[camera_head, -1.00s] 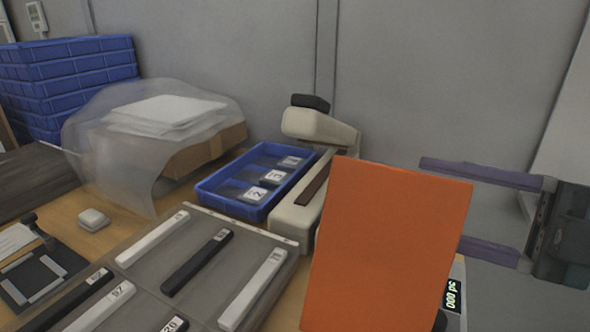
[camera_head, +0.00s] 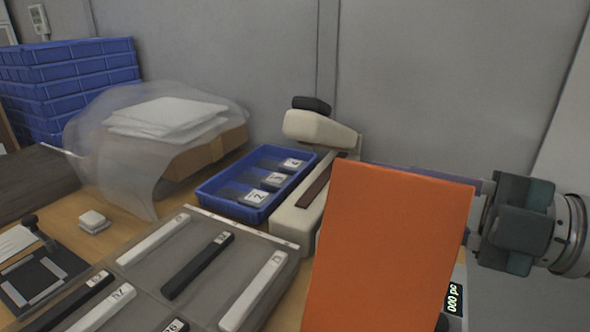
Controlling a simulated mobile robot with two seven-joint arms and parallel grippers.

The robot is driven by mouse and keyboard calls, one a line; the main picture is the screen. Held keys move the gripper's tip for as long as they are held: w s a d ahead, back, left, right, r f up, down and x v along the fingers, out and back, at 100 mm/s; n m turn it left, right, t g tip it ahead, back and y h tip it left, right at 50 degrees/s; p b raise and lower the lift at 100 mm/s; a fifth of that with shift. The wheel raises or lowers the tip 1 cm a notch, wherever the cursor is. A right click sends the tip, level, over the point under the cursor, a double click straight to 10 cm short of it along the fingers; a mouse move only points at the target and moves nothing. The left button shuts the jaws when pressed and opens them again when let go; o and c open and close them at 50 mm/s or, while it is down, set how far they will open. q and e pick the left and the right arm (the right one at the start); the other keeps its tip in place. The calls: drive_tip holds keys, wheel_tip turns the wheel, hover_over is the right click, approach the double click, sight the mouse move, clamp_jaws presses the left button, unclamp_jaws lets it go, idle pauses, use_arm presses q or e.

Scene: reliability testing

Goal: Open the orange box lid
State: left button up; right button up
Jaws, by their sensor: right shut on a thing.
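The orange box lid (camera_head: 390,250) shows as a large flat orange panel at the front right, standing tilted up and covering part of the table. My right gripper (camera_head: 476,208) is at the panel's upper right edge and shut on it. A purple finger shows just behind the panel's top edge; the fingertips are mostly hidden by the panel. The lower end of the panel is cut off by the frame, and the rest of the box cannot be made out. My left gripper is not in view.
A device with a digital display (camera_head: 454,299) sits just right of the panel. A cream machine (camera_head: 318,190) and a blue tray (camera_head: 215,204) stand behind and left. A grey tray of bars (camera_head: 145,278) is at the front left. Stacked blue crates (camera_head: 75,75) stand at the back left.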

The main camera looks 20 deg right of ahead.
clamp_jaws()
idle(0.6)
